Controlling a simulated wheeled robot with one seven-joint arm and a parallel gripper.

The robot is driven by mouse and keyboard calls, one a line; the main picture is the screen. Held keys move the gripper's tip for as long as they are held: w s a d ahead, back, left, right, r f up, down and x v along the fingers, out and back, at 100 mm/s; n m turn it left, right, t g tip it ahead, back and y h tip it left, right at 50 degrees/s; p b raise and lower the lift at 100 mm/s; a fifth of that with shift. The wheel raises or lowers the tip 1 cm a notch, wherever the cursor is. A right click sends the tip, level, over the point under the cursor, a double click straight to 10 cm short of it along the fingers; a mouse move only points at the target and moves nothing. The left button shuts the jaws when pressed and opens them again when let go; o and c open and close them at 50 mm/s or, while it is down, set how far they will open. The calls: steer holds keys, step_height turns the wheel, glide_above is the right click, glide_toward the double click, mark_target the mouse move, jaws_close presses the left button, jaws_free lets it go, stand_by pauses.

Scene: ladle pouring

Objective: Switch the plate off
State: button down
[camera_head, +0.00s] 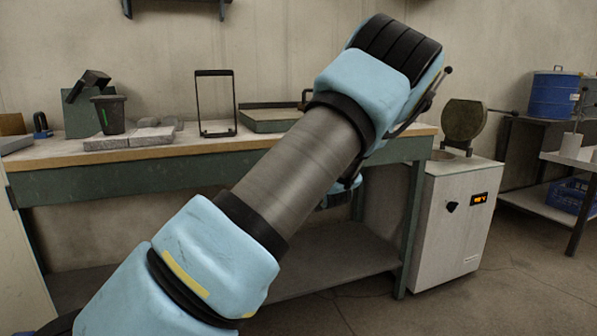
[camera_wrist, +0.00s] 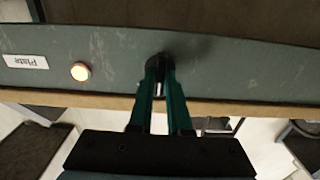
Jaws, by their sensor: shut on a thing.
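In the wrist view, a grey-green panel crosses the frame, with an upside-down white label reading "Plate" (camera_wrist: 26,62). A round lamp (camera_wrist: 80,71) beside the label glows orange-white. To the right of the lamp is a dark knob (camera_wrist: 158,61) on the panel. My gripper (camera_wrist: 160,78) has its green fingers close together, with their tips shut on the knob, which they partly hide. The knob's exact turn cannot be told. In the head view my arm covers the panel area, and the knob and fingertips are hidden behind it.
The bench (camera_head: 150,167) carries a dark cup (camera_head: 109,114), a black wire frame (camera_head: 216,104) and a shallow tray (camera_head: 268,119). A white furnace (camera_head: 452,225) with an orange display and raised round lid stands right of the bench. A blue drum (camera_head: 553,97) is at far right.

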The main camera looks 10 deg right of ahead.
steer(key=shift+n+b, duration=3.75)
steer(key=shift+n, duration=0.85)
steer(key=c, duration=0.9)
jaws_free()
steer(key=shift+o, duration=0.2)
steer(key=s+d+p, duration=0.1)
steer(key=s, duration=0.9)
steer(key=shift+s+d, duration=0.25)
steer(key=shift+s, duration=0.15)
